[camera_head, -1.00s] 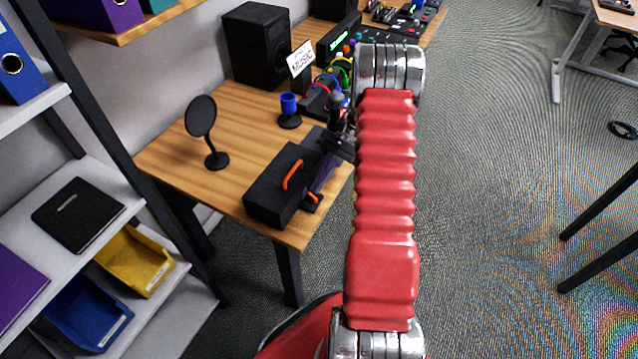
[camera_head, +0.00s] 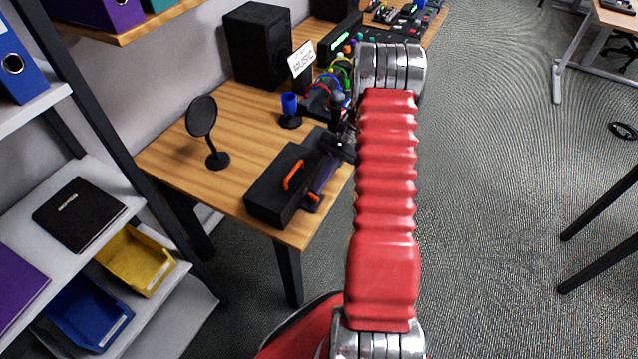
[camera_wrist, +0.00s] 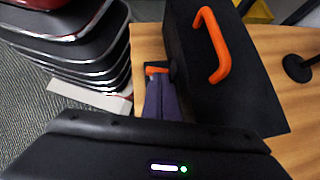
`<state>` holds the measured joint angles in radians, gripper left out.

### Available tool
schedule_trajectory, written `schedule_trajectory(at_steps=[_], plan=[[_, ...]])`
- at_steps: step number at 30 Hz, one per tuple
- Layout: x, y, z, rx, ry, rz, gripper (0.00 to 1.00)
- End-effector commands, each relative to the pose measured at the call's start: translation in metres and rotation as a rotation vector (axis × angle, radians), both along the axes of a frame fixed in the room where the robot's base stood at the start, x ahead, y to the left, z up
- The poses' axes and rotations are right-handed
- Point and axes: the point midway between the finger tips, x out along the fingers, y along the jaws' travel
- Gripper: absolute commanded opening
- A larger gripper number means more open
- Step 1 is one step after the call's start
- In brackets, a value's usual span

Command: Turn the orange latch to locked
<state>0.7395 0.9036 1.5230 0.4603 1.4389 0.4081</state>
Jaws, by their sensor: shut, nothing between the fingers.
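A black case (camera_head: 272,196) with an orange U-shaped handle (camera_head: 294,175) on its top sits at the near corner of the wooden desk. A small orange piece, seemingly the latch (camera_head: 313,197), shows low on the case's right side; it also shows in the wrist view (camera_wrist: 155,70). My gripper (camera_head: 318,185) is shut and empty beside that side of the case. In the wrist view its dark fingers (camera_wrist: 158,80) end right at the orange latch and partly hide it. I cannot tell whether they touch, or the latch's exact angle.
Coloured cables lie further back. The desk's edge runs close to my gripper.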

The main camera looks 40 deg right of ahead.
Motion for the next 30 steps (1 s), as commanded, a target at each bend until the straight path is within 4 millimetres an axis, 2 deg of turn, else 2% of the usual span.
schedule_trajectory(at_steps=[9, 20, 26, 30], plan=[[-0.011, 0.008, -0.001, 0.008, 0.007, 0.003, 0.00], [-0.013, 0.009, -0.003, 0.013, 0.013, 0.008, 0.00], [-0.010, -0.001, -0.003, 0.009, 0.010, 0.009, 0.00], [-0.006, -0.019, -0.002, 0.001, 0.003, 0.006, 0.00]])
